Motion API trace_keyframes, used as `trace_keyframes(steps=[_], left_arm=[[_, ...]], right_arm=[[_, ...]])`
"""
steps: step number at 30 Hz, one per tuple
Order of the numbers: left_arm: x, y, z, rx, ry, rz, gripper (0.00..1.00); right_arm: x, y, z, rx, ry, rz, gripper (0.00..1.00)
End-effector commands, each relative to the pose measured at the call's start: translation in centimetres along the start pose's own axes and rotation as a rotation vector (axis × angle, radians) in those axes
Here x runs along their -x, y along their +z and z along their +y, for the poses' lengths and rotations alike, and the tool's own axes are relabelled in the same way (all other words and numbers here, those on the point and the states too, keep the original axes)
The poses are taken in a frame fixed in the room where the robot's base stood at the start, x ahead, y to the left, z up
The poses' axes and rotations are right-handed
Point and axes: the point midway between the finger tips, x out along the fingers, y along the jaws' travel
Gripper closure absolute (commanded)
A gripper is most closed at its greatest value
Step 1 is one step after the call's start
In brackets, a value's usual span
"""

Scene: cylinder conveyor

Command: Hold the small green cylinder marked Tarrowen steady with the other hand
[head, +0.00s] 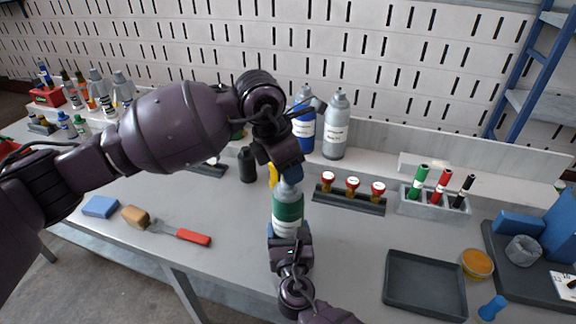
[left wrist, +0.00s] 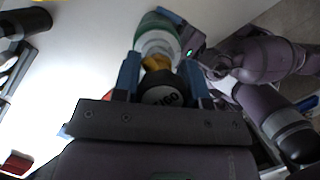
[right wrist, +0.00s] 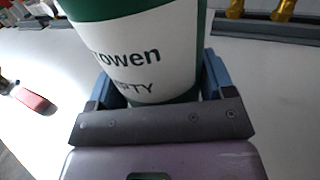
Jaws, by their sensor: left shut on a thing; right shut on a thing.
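The small green cylinder (head: 288,208) stands upright at the middle of the bench, with a grey shoulder and a white label. In the right wrist view the cylinder (right wrist: 140,50) shows label letters ending "owen" and "PTY"; the rest is cut off. My right gripper (head: 290,238) is shut around its lower body from the near side. My left gripper (head: 288,172) is above the cylinder, shut on a black round knob (left wrist: 162,95) with white letters at its top. A brass-coloured part shows beyond the knob. The cylinder's base is hidden by my right gripper.
Behind stand a blue bottle (head: 304,125), a grey bottle (head: 336,130) and a black cylinder (head: 247,165). A rack with red-topped gauges (head: 350,197) is to the right. An empty dark tray (head: 425,285) lies front right. A red-handled brush (head: 192,236) lies left.

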Motion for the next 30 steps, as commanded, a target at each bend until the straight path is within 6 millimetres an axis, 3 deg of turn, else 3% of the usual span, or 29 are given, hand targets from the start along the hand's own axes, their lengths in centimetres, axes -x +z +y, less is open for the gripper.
trace_keyframes(steps=[1, 5, 10, 24, 30], left_arm=[[0.03, 0.00, 0.03, 0.000, 0.001, 0.000, 0.78], [0.03, 0.00, 0.03, 0.000, 0.001, 0.000, 0.94], [0.04, 0.00, 0.01, 0.062, 0.020, 0.000, 0.94], [0.09, 0.03, 0.02, 0.462, 0.144, 0.000, 0.94], [0.10, 0.01, 0.07, 0.504, 0.158, -0.001, 0.94]], right_arm=[[-0.01, 0.02, 0.02, 0.000, 0.000, 0.000, 0.53], [-0.01, 0.02, 0.02, 0.000, 0.000, 0.000, 0.53], [0.00, 0.02, 0.01, 0.000, 0.000, 0.000, 0.53], [0.00, 0.02, 0.01, 0.000, 0.000, 0.000, 0.53], [0.00, 0.02, 0.00, 0.000, 0.000, 0.000, 0.53]])
